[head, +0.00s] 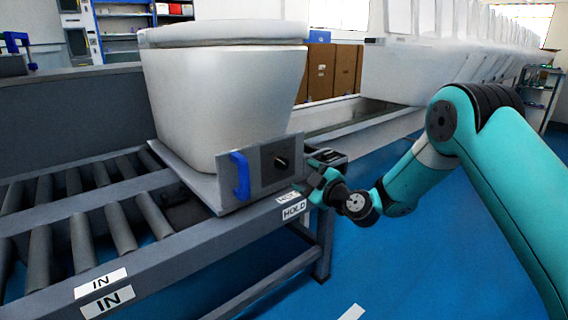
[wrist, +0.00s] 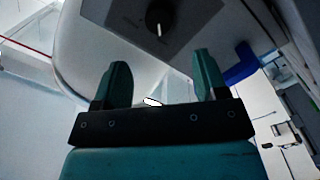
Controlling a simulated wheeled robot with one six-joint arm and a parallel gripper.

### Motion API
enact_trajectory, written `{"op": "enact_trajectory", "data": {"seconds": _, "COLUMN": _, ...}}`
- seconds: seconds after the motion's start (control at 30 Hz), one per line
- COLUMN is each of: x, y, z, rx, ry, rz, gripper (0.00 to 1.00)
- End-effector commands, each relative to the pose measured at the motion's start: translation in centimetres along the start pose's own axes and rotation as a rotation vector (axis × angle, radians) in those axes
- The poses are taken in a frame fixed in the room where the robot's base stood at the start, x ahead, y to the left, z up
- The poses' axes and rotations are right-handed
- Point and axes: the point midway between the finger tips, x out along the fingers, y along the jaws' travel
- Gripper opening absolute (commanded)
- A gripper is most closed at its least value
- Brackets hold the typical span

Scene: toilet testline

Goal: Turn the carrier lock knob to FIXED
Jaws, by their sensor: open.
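The carrier lock knob (wrist: 159,18) is a round black knob with a white pointer line, on a grey panel (wrist: 195,22) at the top of the wrist view. The pointer line runs nearly up and down in that picture. Faint markings beside the knob are too small to read. In the head view the knob (head: 281,161) is a small dark spot on the panel (head: 261,178) at the carrier's front. My gripper (wrist: 162,72) is open and empty, its two teal fingers apart and short of the knob. In the head view my gripper (head: 312,178) is just right of the panel.
A blue handle (head: 240,177) stands left of the knob panel. A white toilet (head: 220,95) sits on the carrier. The roller conveyor (head: 85,205) lies left, with a HOLD label (head: 294,210) on its rail. Blue floor is free at lower right.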

Motion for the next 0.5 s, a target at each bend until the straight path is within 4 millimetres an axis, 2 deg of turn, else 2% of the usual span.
{"op": "enact_trajectory", "data": {"seconds": 0.1, "x": 2.9, "y": -0.1, "z": -0.1, "rx": -0.003, "ry": 0.005, "rz": 0.0, "gripper": 0.66}}
{"op": "enact_trajectory", "data": {"seconds": 0.3, "x": 6.9, "y": -0.2, "z": 0.0, "rx": -0.001, "ry": 0.002, "rz": 0.001, "gripper": 0.66}}
{"op": "enact_trajectory", "data": {"seconds": 0.5, "x": 9.0, "y": -0.1, "z": 0.1, "rx": 0.0, "ry": 0.001, "rz": -0.001, "gripper": 0.66}}
